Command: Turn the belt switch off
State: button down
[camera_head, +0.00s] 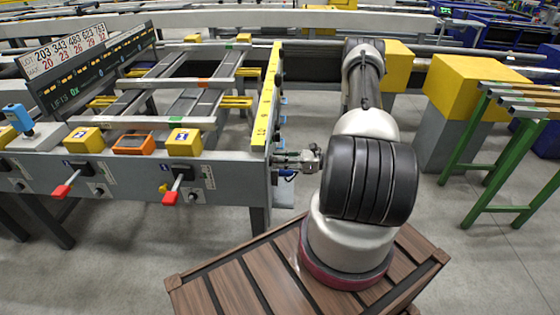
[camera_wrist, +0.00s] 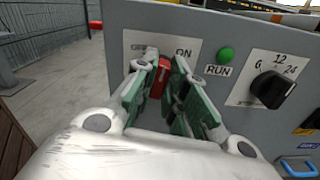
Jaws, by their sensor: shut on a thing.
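The belt switch is a red lever (camera_wrist: 160,78) on a pale plate (camera_wrist: 190,48) on a grey panel, seen in the wrist view. The plate reads ON at right; the word at left is partly hidden by a finger and looks like OFF. My gripper (camera_wrist: 160,88) is shut on the lever, with a green-padded finger on each side. The fingers hide much of the lever, so I cannot tell which word it points to. In the head view my gripper (camera_head: 302,160) is at the end face of the table frame, and the lever is hidden.
Right of the switch are a green RUN lamp (camera_wrist: 226,54), a black knob (camera_wrist: 273,88) with numbers, and a blue handle (camera_wrist: 298,167). In the head view, red-handled levers (camera_head: 170,197) stick out from the table's front. A green stand (camera_head: 490,155) is at right.

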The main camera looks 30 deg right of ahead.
jog(key=n, duration=1)
jog(key=shift+s+f+n, duration=0.1)
jog(key=shift+s+n, duration=0.05)
jog(key=shift+n, duration=0.45)
jog(key=c, duration=1.5)
grip_release()
jog(key=shift+o, duration=0.2)
jog(key=v, duration=1.2)
